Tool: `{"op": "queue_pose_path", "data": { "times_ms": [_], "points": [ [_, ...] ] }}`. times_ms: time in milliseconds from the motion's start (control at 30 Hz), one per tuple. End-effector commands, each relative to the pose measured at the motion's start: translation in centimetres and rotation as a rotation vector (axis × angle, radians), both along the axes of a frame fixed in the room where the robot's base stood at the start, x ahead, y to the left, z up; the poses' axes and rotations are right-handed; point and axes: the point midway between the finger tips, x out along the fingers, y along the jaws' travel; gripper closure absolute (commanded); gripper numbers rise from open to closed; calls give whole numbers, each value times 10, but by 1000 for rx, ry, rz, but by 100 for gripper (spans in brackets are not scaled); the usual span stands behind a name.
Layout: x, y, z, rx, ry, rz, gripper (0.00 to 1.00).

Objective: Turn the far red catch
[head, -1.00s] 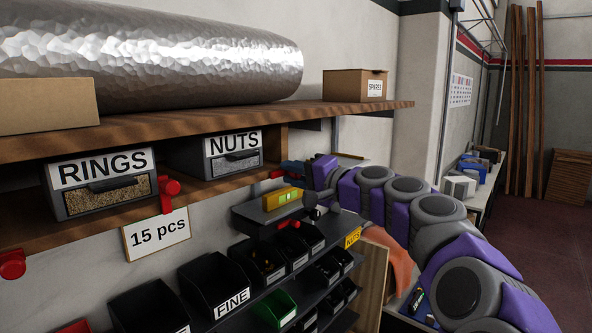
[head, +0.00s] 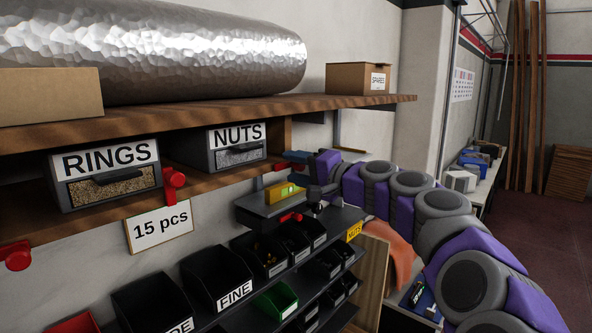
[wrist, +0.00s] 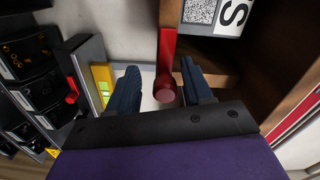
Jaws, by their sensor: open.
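The far red catch (wrist: 167,62) is a red bar with a round knob, on the wooden shelf edge in the wrist view. Its knob lies between the two blue fingers of my gripper (wrist: 160,84), with a gap showing on each side. The fingers are apart and hold nothing. In the head view my gripper (head: 292,160) is at the far end of the shelf, past the NUTS drawer (head: 237,150), and mostly hides this catch. A nearer red catch (head: 174,186) hangs between the RINGS drawer (head: 106,182) and the NUTS drawer.
Another red catch (head: 16,257) is at the far left. A "15 pcs" sign (head: 160,229) hangs below the shelf board. Black bins (head: 216,275) and a rack with a yellow level (head: 284,192) stand below. A foil roll (head: 150,50) lies on the upper shelf.

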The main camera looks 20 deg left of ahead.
Motion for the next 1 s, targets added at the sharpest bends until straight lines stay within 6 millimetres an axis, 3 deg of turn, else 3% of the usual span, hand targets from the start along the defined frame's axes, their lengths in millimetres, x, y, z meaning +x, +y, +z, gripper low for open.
{"op": "queue_pose_path", "data": {
  "times_ms": [167,700,1000],
  "points": [
    [-7,-19,2,5,-3,-2,50],
    [-49,-121,-1,1,0,-1,50],
    [-62,-155,-1,-2,1,-1,50]
  ]
}}
